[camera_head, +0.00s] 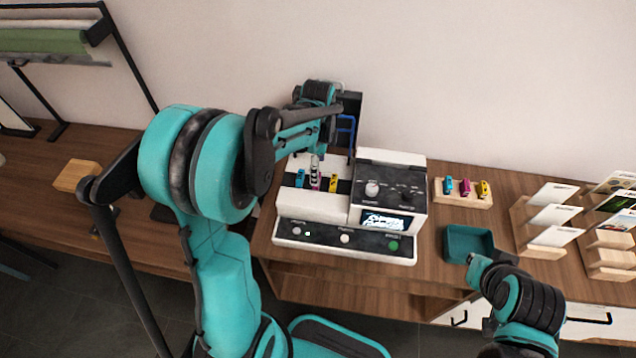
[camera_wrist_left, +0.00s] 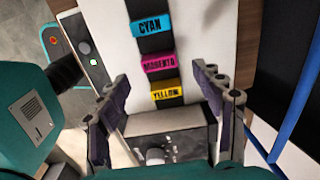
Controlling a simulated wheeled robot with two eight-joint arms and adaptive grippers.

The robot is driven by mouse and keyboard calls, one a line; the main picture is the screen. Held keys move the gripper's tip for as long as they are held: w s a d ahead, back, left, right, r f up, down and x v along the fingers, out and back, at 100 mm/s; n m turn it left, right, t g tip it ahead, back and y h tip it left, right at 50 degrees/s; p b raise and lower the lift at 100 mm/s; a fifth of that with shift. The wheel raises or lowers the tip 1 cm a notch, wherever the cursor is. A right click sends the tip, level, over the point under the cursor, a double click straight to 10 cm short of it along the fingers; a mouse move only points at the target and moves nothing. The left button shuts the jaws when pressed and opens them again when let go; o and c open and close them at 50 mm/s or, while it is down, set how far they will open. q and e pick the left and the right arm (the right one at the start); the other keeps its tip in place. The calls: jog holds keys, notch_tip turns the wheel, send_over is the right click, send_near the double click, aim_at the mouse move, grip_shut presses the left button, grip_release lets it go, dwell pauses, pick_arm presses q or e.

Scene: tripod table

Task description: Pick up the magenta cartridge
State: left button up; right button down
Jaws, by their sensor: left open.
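The magenta cartridge (camera_wrist_left: 159,64) sits in a dark slot strip of the white machine, between the cyan cartridge (camera_wrist_left: 150,27) and the yellow cartridge (camera_wrist_left: 166,93). My left gripper (camera_wrist_left: 161,76) is open and empty, with one finger on each side of the magenta and yellow cartridges in the left wrist view. Whether it touches the magenta one cannot be told. In the head view my left gripper (camera_head: 316,160) reaches down over the machine and partly hides the magenta cartridge. Another magenta cartridge (camera_head: 464,187) stands in a wooden holder on the right.
The white machine (camera_head: 300,208) has a raised panel with knobs and a screen at its right. The wooden holder (camera_head: 460,203), a teal tray (camera_head: 468,243) and card racks (camera_head: 540,210) stand to the right. A dark upright part with blue tubing (camera_head: 345,125) is behind the gripper.

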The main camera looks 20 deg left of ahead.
pick_arm(q)
notch_tip(320, 180, down, 4)
jog(key=shift+a+f+b, duration=0.1)
jog(key=shift+f+b, duration=0.15)
jog(key=shift+b, duration=0.6)
jog(key=shift+r, duration=0.1)
jog(key=c, duration=1)
jog(key=shift+s, duration=0.1)
jog(key=shift+c, duration=0.2)
jog(key=shift+r, duration=0.1)
